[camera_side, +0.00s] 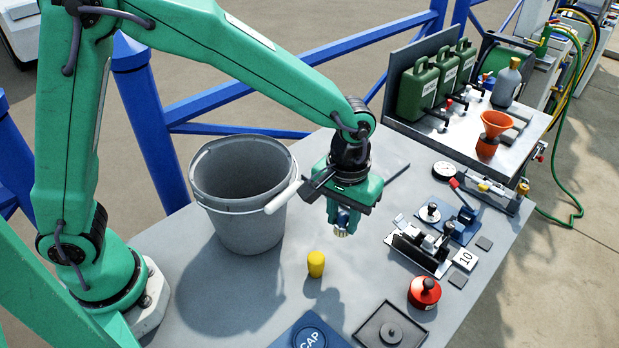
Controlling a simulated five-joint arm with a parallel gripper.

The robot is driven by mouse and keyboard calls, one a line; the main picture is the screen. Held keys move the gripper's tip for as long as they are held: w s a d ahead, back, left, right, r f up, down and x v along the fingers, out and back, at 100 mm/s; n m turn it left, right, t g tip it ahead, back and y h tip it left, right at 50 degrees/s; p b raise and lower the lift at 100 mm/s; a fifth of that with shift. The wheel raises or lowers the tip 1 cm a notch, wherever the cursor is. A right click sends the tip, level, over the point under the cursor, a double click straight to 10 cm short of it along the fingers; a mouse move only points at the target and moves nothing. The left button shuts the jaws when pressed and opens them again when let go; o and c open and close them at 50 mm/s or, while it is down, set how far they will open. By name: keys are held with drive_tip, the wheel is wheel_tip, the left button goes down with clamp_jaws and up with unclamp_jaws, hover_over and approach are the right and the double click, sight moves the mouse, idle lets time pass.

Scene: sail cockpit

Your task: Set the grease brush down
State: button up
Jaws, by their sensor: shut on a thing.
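My gripper (346,208) hangs above the middle of the grey table, to the right of the bucket. It is shut on the grease brush, whose pale bristle end (341,233) points down below the jaws. The rest of the brush is mostly hidden by the gripper. The bristle end looks a little above the table, but I cannot tell the exact gap.
A grey bucket (238,226) stands left of my gripper, its white handle grip (283,198) close to it. A yellow cap (316,264) stands just in front. A metal fixture (418,247), red container (424,292) and dark tray (376,340) are to the right.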

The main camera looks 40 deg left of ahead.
drive_tip(key=w+a+f, duration=0.1)
drive_tip(key=w, duration=0.1)
drive_tip(key=w+a+f, duration=0.4)
drive_tip(key=shift+w+a, duration=0.15)
drive_tip(key=shift+w, duration=0.15)
drive_tip(key=shift+f, duration=2)
drive_tip(key=shift+f, duration=0.1)
drive_tip(key=o, duration=1)
drive_tip(key=shift+c, duration=0.2)
wheel_tip(320, 180, up, 12)
